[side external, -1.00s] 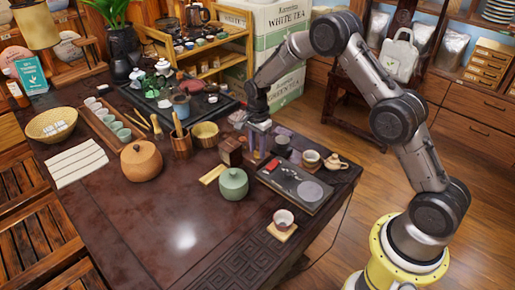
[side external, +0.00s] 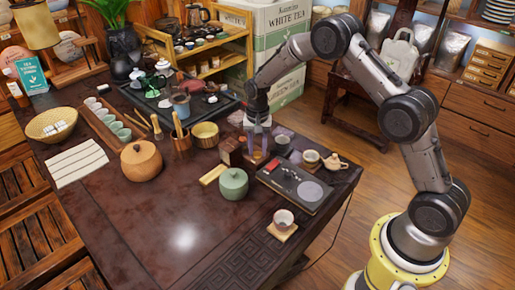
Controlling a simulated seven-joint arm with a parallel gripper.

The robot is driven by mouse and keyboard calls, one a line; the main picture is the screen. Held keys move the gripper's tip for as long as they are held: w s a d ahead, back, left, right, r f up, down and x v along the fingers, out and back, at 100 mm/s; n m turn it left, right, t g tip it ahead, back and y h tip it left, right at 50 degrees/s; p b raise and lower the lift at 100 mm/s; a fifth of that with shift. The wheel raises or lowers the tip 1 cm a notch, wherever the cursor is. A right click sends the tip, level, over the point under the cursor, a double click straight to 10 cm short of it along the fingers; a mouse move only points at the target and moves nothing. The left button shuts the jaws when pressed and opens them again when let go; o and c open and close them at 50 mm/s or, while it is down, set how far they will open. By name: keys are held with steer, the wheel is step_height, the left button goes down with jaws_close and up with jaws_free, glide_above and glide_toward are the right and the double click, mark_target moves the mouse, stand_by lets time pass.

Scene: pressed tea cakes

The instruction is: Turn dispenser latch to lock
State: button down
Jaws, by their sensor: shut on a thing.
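A small dark wooden box (side external: 229,146), which looks like the dispenser, stands near the middle of the dark table. My gripper (side external: 257,157) points down just right of it, with its fingers low near the tabletop. It is shut on a small brownish piece between the fingertips. The fingers mostly hide this piece, and I cannot tell whether it is the latch or how it is turned.
A brass bowl (side external: 205,135) stands to the left. The front-left table is clear.

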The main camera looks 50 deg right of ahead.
mark_target(257, 152)
steer(key=n, duration=0.5)
steer(key=shift+n, duration=2.5)
steer(key=c, duration=0.5)
jaws_free()
step_height(257, 152, up, 14)
steer(key=shift+f, duration=0.1)
